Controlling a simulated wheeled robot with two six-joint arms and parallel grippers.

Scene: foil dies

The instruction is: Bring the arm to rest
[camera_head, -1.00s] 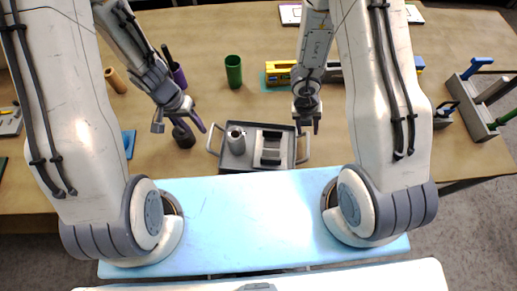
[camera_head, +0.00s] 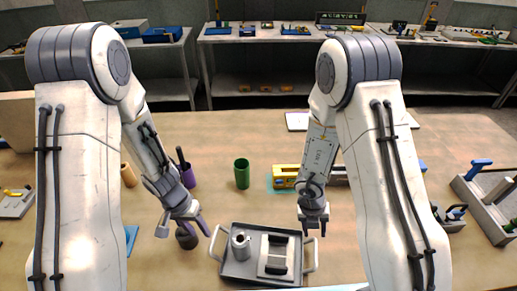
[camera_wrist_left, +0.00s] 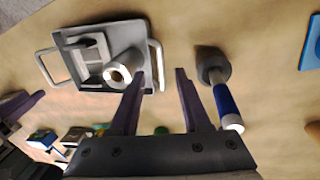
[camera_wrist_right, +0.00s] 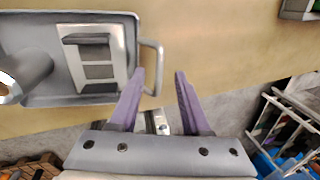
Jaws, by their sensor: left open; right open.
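My left gripper (camera_head: 194,228) is open and empty above the table, left of the grey tray (camera_head: 233,270). My right gripper (camera_head: 313,229) is open and empty by the tray's right handle. In the right wrist view its fingers (camera_wrist_right: 160,82) are apart, with the tray handle (camera_wrist_right: 153,58) showing beyond them. The tray holds a grey cylinder (camera_head: 240,246) and a pale block with dark bars (camera_head: 276,256).
A green cup (camera_head: 242,173) and a purple cup (camera_head: 187,176) stand behind the tray. A yellow tool (camera_head: 286,171) lies behind my right gripper. A dark-headed tool with a blue handle (camera_wrist_left: 226,104) is near my left gripper. A grey caddy (camera_head: 487,205) stands far right.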

